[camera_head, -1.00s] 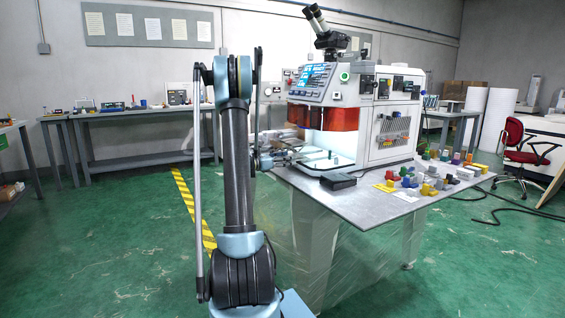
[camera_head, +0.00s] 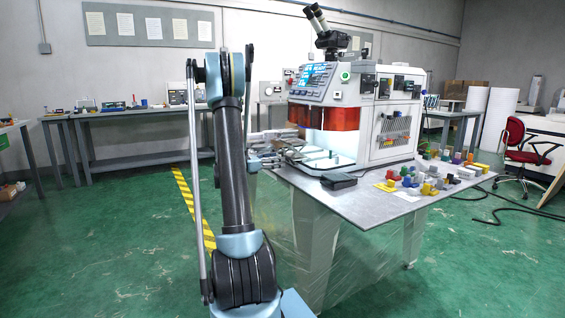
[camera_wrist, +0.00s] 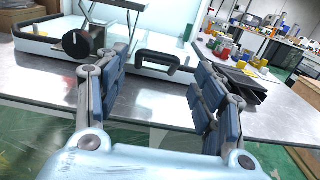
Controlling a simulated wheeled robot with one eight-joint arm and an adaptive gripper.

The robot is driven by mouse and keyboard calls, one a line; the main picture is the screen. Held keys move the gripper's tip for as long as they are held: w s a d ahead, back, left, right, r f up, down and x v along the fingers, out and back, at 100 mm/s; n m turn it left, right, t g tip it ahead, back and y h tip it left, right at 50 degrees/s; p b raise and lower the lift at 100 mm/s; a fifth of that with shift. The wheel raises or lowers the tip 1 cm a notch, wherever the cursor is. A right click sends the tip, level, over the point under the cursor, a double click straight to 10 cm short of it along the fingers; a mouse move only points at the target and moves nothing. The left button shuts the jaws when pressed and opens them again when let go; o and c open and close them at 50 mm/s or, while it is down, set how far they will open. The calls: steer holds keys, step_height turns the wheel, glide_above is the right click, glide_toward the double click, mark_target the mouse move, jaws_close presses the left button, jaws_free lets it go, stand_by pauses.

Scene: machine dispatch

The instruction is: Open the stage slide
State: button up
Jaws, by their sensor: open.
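The white microscope machine (camera_head: 345,110) stands on the metal table, with an orange shield above a lit bay. In the wrist view a white stage slide (camera_wrist: 50,48) has a black U-shaped handle (camera_wrist: 166,62) on its front and a black round knob (camera_wrist: 82,43) to the left. My gripper (camera_wrist: 158,70) is open, its blue-padded fingers spread to either side of the handle's width. The handle shows between the fingers and ahead of them, with no visible grip on it. In the head view my gripper (camera_head: 268,150) is at the table's left edge, beside the bay; its contact there is unclear.
The metal table (camera_head: 375,212) has bare room at its front. A black box (camera_head: 339,180) lies in front of the bay, right of my gripper. Several coloured parts (camera_head: 430,182) are spread on the table's right side.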

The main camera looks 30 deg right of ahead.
steer(key=shift+s+a, duration=0.1)
steer(key=shift+a, duration=2.7)
steer(key=s+a+f+m+t+y, duration=0.1)
steer(key=s+a+m+y, duration=0.35)
steer(key=s, duration=0.45)
steer(key=s+a+m+y, duration=0.4)
steer(key=s+a, duration=0.2)
steer(key=s, duration=0.3)
steer(key=s+a+f+m+y, duration=0.4)
steer(key=s+a+f+m, duration=0.1)
steer(key=s+a, duration=0.5)
steer(key=s+a+f+m+y, duration=0.4)
steer(key=s+a+f+y, duration=0.1)
steer(key=s+a, duration=0.5)
steer(key=shift+s+a+f+m+t, duration=0.15)
steer(key=shift+s+f+m+t, duration=0.3)
steer(key=shift+f, duration=0.2)
steer(key=shift+y, duration=0.25)
